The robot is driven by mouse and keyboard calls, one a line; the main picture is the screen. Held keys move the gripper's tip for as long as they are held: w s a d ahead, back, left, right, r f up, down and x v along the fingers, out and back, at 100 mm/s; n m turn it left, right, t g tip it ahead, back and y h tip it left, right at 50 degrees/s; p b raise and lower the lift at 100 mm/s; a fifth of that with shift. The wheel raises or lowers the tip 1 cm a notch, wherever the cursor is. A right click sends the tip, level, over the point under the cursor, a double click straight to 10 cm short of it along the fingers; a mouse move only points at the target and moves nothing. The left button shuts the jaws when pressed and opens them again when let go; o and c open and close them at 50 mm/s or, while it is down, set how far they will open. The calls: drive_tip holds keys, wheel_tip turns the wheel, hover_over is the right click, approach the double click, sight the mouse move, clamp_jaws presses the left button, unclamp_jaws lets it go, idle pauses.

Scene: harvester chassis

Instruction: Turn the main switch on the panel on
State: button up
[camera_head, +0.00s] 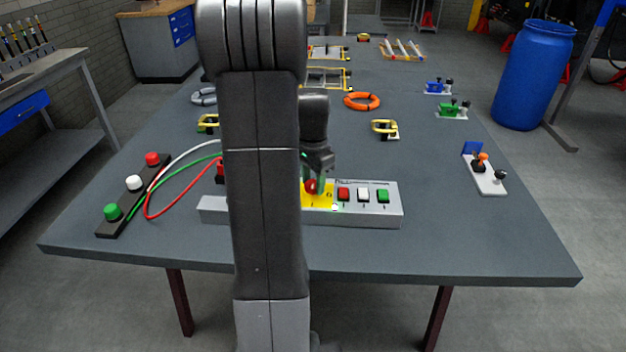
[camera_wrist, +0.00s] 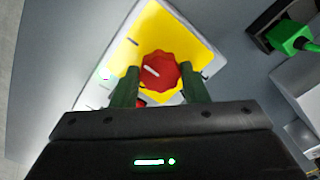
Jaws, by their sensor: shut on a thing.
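The main switch is a red rotary knob (camera_wrist: 160,71) on a yellow plate (camera_wrist: 192,42) in the wrist view. A pale line marks its face, running at a slant. In the head view the red knob (camera_head: 311,186) sits on the yellow plate (camera_head: 322,200) of the grey panel (camera_head: 372,213). My gripper (camera_wrist: 160,84) is at the knob, with one green finger on each side, shut on it. My arm hides the panel's left middle part in the head view.
Red, white and green buttons (camera_head: 363,194) sit on the panel right of the knob. A black strip (camera_head: 118,216) with three coloured buttons lies at the left. Red, green and white cables run behind my arm. A small joystick box (camera_head: 486,178) stands at the right.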

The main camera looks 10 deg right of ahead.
sight(313, 184)
drive_tip(key=o, duration=1)
drive_tip(key=shift+c, duration=0.2)
wheel_tip(313, 184, up, 14)
drive_tip(key=shift+f, duration=0.1)
wheel_tip(313, 184, down, 14)
drive_tip(key=shift+r, duration=0.1)
idle(0.5)
